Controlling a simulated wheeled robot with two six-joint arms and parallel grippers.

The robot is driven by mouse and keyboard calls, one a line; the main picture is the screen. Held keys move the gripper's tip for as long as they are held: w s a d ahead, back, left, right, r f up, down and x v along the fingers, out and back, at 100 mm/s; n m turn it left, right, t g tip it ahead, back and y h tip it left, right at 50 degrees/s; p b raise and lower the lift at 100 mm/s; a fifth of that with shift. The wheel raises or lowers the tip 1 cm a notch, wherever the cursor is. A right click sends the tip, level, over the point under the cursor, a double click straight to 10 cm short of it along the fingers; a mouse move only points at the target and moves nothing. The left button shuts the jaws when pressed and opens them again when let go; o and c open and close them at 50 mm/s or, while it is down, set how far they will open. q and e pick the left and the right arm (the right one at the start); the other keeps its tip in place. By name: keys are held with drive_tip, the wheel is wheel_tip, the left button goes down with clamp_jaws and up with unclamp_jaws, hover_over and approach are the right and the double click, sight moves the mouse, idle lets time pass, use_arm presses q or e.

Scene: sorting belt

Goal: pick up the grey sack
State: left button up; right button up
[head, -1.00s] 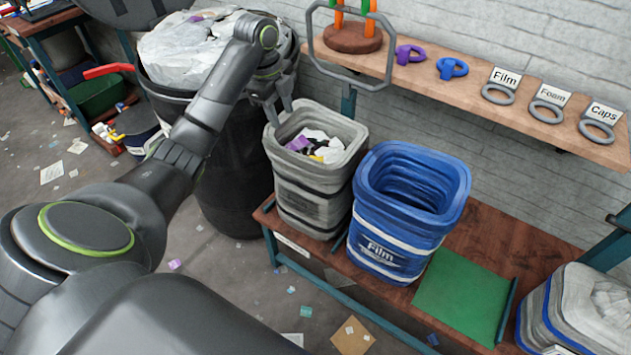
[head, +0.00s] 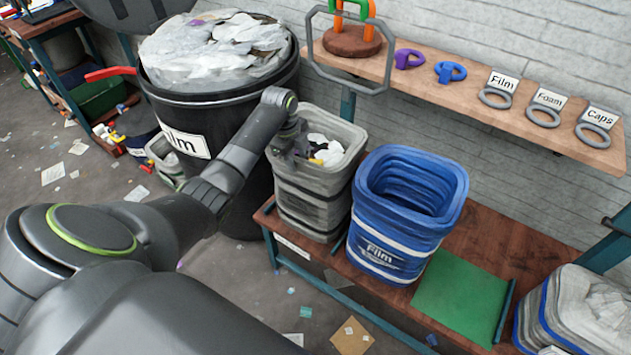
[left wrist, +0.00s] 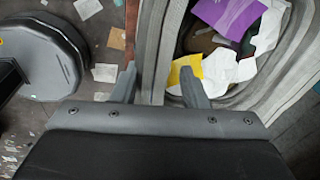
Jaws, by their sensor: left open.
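The grey sack (head: 315,195) stands upright on the brown bench, left of the blue Film sack (head: 400,222). It is open at the top and holds white, purple and yellow scraps. My left gripper (head: 291,152) is at its left rim, and the arm hides part of that edge. In the left wrist view, the gripper (left wrist: 158,70) is open with the sack's rim (left wrist: 152,45) between its fingers. One finger is over the inside of the sack and the other is outside. Whether either finger touches the wall cannot be told. My right gripper is not in view.
A large black Film bin (head: 235,100) full of pale film stands behind my left arm. A wooden shelf (head: 440,88) with rings and labelled tags runs above the bench. A green mat (head: 462,297) lies right of the blue sack. Another filled sack (head: 575,310) is at lower right.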

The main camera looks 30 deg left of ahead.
use_arm(q)
drive_tip(key=shift+f, duration=0.65)
clamp_jaws()
drive_tip(key=shift+w, duration=0.1)
idle(0.8)
drive_tip(key=shift+w+r, duration=0.1)
drive_tip(key=shift+r, duration=0.05)
